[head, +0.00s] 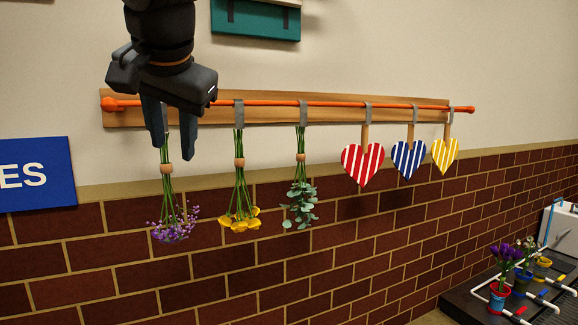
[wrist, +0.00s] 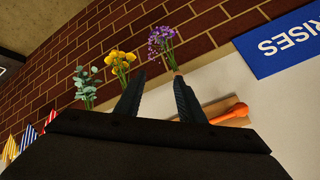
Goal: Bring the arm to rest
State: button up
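My gripper (head: 172,155) is at the upper left of the head view, pointing down in front of the left end of the rail. Its two fingers are apart with nothing held between them; they also show apart in the wrist view (wrist: 160,78). Behind the fingers, a purple flower bunch (head: 173,220) hangs head down from the orange rail (head: 270,103). The gripper hides its hook in part. In the wrist view this bunch (wrist: 162,42) shows beyond the fingertips, its stems near the right one. I cannot tell whether they touch.
A yellow bunch (head: 239,218), a eucalyptus bunch (head: 300,205) and red (head: 362,163), blue (head: 408,160) and yellow (head: 445,155) striped hearts hang along the rail. A blue sign (head: 36,174) is at left. A dark table (head: 470,300) with potted flowers stands at lower right.

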jog(key=s+d+f+n+g+h, duration=0.1)
jog(key=s+d+f+n+g, duration=0.35)
jog(key=f, duration=0.75)
jog(key=s+d+f+n+g+h, duration=0.1)
jog(key=s+d+f, duration=0.5)
jog(key=d+f, duration=0.55)
jog(key=s+d+f+n+g+h, duration=0.1)
jog(key=s+d+f+n+g, duration=0.3)
jog(key=f, duration=0.9)
jog(key=s+d+r+m+t+p, duration=0.1)
jog(key=d+r+m+p, duration=0.6)
jog(key=d+r+p, duration=1.1)
notch_tip(320, 180, up, 4)
jog(key=s+p, duration=0.1)
jog(key=p, duration=0.6)
jog(key=shift+s+d+f+t, duration=0.2)
jog(key=shift+s+d+t, duration=0.05)
jog(key=shift+s+t, duration=0.15)
